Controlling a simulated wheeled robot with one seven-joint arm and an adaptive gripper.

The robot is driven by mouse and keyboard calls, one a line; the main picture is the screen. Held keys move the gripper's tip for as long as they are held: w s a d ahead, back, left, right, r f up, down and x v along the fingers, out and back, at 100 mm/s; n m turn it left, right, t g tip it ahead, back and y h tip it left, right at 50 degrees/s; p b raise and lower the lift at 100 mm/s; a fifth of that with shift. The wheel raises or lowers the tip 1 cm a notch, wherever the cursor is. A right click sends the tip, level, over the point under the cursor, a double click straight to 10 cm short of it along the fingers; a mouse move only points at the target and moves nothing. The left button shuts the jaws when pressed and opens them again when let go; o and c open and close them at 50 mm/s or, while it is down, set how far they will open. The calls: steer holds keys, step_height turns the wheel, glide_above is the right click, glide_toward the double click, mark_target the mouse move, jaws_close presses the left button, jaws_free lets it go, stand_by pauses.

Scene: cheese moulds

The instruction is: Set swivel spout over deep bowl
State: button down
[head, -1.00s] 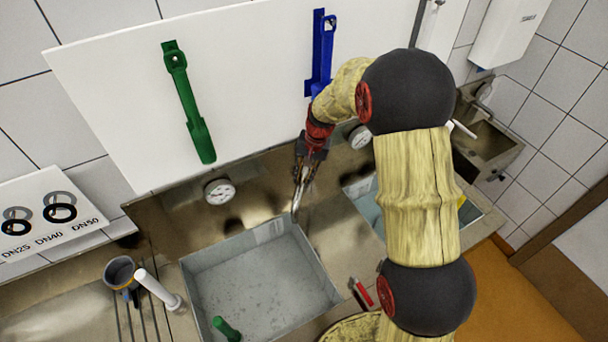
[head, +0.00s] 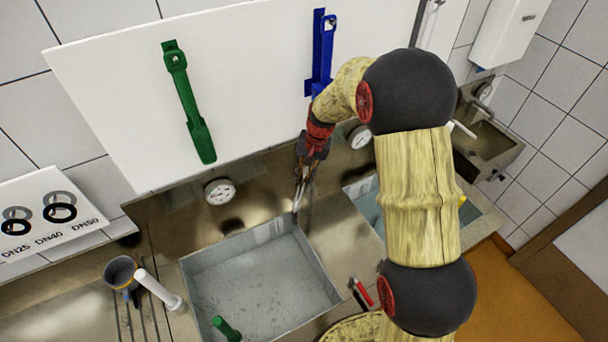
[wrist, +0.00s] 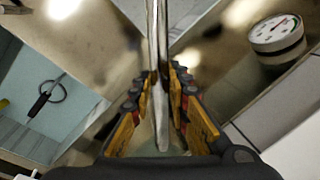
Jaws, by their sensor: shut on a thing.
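My gripper (head: 302,186) is shut on the metal swivel spout, a slim shiny pipe that shows between the yellow-black fingers (wrist: 160,100) in the wrist view. The spout (wrist: 157,40) runs up the middle of that view. In the head view the gripper points down at the back right corner of the large left basin (head: 262,275), by the strip between the two basins. The right basin (head: 364,188) is partly hidden behind my arm; it shows at the left of the wrist view. I cannot tell which basin is the deep bowl, nor whether the spout touches its mount.
Gauges (head: 219,192) sit on the steel back panel. Green (head: 190,105) and blue (head: 322,50) tools hang on the white board.

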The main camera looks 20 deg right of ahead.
steer(key=w+d+n+g+b, duration=0.1)
steer(key=w+d+n, duration=0.1)
steer(key=d+n, duration=0.6)
steer(key=w+d+n+g+b, duration=0.1)
steer(key=w+d+n, duration=0.2)
steer(key=d+n, duration=0.5)
steer(key=shift+w+d+g+h, duration=0.15)
steer(key=shift+d+g+h, duration=0.2)
steer(key=shift+d, duration=1.8)
steer(key=c, duration=1.7)
jaws_free()
